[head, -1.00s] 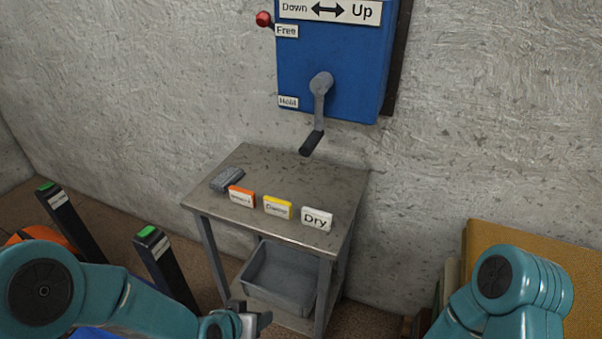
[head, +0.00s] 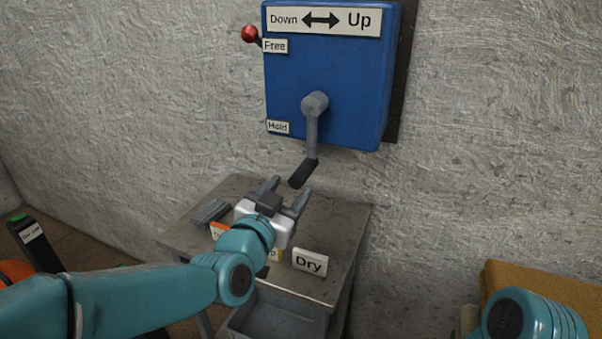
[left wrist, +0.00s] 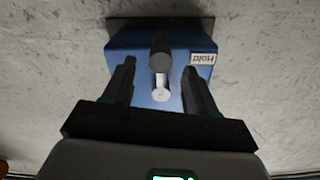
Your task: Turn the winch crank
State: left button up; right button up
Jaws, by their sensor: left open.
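The blue winch box (head: 345,75) is on the wall, with a grey crank (head: 312,130) hanging down from its hub. The crank's dark handle (head: 303,173) points out at the lower end. My left gripper (head: 287,190) is open and empty, just below and left of the handle, over the metal table. The red-knobbed lever (head: 250,34) is up beside the "Free" label. My right gripper is out of view; only part of my right arm shows.
The metal table (head: 345,225) stands under the winch. It holds a grey brush-like block (head: 210,212), a white "Dry" sign (head: 310,262) and other signs partly behind my left arm. A grey bin (head: 280,322) sits below.

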aim_at(300, 176)
pick_arm(q)
jog(key=x, duration=0.6)
jog(key=shift+w+f+p, duration=0.15)
jog(key=shift+w+p, duration=0.2)
grip_shut()
